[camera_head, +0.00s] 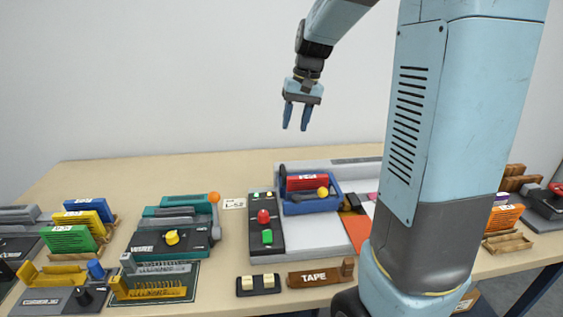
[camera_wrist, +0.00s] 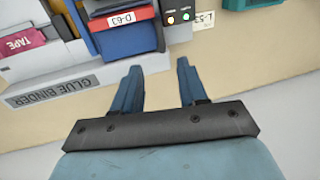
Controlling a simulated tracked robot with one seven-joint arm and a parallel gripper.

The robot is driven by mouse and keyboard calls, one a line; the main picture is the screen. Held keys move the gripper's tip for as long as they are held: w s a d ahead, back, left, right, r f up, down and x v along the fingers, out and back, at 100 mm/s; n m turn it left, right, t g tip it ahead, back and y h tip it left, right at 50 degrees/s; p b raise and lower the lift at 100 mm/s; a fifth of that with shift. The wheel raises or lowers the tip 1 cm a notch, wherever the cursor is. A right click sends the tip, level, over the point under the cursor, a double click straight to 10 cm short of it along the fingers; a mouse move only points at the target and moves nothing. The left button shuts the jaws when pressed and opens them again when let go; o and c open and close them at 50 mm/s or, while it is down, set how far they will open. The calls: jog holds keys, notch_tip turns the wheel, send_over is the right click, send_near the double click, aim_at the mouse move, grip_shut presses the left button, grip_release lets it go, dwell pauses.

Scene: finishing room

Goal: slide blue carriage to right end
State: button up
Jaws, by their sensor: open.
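The blue carriage (camera_head: 292,208) sits on the left part of a grey glue binder (camera_head: 320,237), beside the binder's black control panel. It holds a red block with a white label and has a yellow ball on a dark lever. In the wrist view the blue carriage (camera_wrist: 132,40) is at the top, with the red block and its label D-63. My gripper (camera_head: 294,120) is open and empty, high above the table and apart from the carriage. Its two fingers (camera_wrist: 158,72) also show in the wrist view. My arm hides the binder's right end in the head view.
The control panel (camera_head: 265,225) has a red knob and a green button. A teal machine (camera_head: 160,240) with an orange ball lever (camera_head: 214,197) stands to the left. A brown TAPE block (camera_head: 315,277) and a black switch box (camera_head: 258,287) lie in front.

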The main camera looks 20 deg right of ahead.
aim_at(284, 168)
jog(key=f, duration=0.4)
jog(key=w+a+f, duration=0.1)
jog(key=f, duration=0.4)
jog(key=a+f, duration=0.1)
jog(key=f, duration=0.4)
jog(key=shift+w+a, duration=0.25)
jog(key=shift+w, duration=0.05)
jog(key=shift+c, duration=0.4)
grip_shut()
